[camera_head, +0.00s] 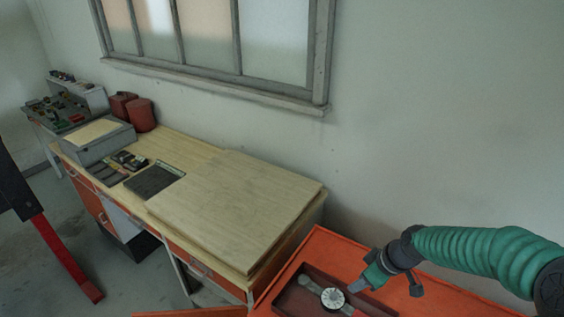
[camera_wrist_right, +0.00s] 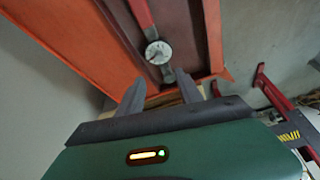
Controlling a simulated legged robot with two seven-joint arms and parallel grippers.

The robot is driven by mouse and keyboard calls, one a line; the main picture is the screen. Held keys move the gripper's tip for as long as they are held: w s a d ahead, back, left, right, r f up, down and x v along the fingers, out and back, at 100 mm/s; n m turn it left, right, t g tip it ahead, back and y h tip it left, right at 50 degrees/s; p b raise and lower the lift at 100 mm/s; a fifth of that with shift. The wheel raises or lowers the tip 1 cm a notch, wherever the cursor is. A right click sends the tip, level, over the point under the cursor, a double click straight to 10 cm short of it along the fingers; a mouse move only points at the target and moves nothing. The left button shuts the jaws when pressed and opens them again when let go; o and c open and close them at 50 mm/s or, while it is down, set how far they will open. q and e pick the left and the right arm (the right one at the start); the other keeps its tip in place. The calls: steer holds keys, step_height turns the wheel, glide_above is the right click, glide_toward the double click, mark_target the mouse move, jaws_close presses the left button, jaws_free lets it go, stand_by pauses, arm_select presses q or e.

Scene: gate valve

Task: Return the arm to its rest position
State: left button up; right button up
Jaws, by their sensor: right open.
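My right arm comes in from the right in the head view in a green ribbed sleeve. Its gripper (camera_head: 370,278) is above the orange bench, close to the recessed tray and the round dial. In the right wrist view the gripper (camera_wrist_right: 163,84) has its two dark fingers spread with nothing held between them. The round white-faced dial (camera_head: 332,298), with a grey bar and a red part joined to it, lies in the dark red tray (camera_head: 291,300). The dial (camera_wrist_right: 158,52) also shows beyond the fingertips in the wrist view. My left gripper is not seen.
A wooden-topped desk (camera_head: 235,205) stands left of the orange bench (camera_head: 322,248), with a grey box (camera_head: 98,143) and red canisters (camera_head: 140,115) at its far end. A window is above it. A red-legged stand (camera_head: 68,258) is at left. The wall is bare behind my arm.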

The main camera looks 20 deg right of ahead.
steer(key=s+a+f+m+h+b, duration=0.1)
steer(key=s+a+f+m+b, duration=0.1)
steer(key=s+a+f+b, duration=0.3)
steer(key=s+a+f+m+g+h+b, duration=0.1)
steer(key=s+a+f+m+b, duration=0.2)
steer(key=s+a+f+b, duration=0.2)
steer(key=a+f+b, duration=0.2)
steer(key=a+f, duration=0.2)
steer(key=shift+a+f+m, duration=0.15)
steer(key=shift+m, duration=0.15)
steer(key=shift+s+a, duration=0.1)
steer(key=shift+a, duration=0.3)
steer(key=shift+c, duration=0.2)
